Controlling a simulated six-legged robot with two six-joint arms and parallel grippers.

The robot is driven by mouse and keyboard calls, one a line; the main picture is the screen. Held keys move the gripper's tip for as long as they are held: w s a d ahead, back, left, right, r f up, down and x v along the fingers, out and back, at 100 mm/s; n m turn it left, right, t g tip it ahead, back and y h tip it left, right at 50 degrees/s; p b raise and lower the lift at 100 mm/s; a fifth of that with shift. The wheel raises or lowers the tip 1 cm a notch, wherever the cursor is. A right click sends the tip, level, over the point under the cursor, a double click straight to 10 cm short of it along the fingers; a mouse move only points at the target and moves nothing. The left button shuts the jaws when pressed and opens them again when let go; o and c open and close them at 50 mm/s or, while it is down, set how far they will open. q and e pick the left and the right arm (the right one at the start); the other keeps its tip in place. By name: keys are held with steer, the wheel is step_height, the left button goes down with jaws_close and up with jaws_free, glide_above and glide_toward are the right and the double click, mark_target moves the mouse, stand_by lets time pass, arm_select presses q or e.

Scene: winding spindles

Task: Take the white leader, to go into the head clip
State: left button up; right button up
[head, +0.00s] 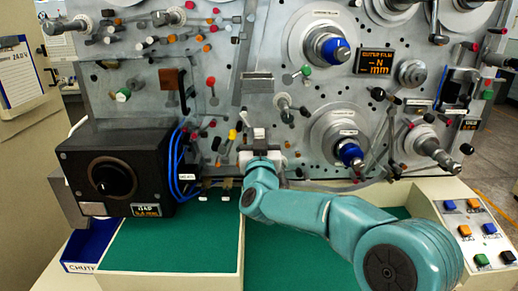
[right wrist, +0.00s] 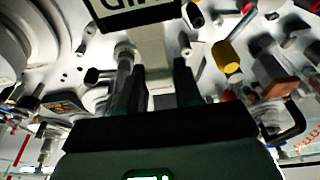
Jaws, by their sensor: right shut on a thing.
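My right gripper (head: 260,152) is up against the machine's lower middle, with my teal arm reaching to it from the lower right. In the right wrist view its two dark fingers (right wrist: 158,88) stand on either side of a pale, flat strip, which I take to be the white leader (right wrist: 157,62). The gripper is shut on it. In the head view a small pale piece shows just above the gripper, but most of the grip is hidden by my own wrist. A black-edged white label (right wrist: 132,12) sits close above the strip in the wrist view. My left gripper is not in view.
A black box with a dial (head: 108,180) stands left, beside blue cables (head: 176,165). Spindles with blue hubs (head: 336,50) and several coloured knobs stick out of the panel. A green work surface (head: 170,245) lies below. A button console (head: 480,232) is at right.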

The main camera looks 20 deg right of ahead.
steer(key=shift+r+p, duration=0.75)
steer(key=shift+r, duration=0.6)
steer(key=shift+s+f, duration=0.1)
steer(key=shift+s+a+b, duration=0.15)
steer(key=shift+s+b, duration=0.15)
steer(key=shift+b, duration=0.1)
steer(key=s+a+b, duration=0.3)
steer(key=s+b, duration=0.1)
steer(key=s, duration=0.6)
steer(key=shift+s, duration=0.4)
steer(key=shift+d, duration=0.15)
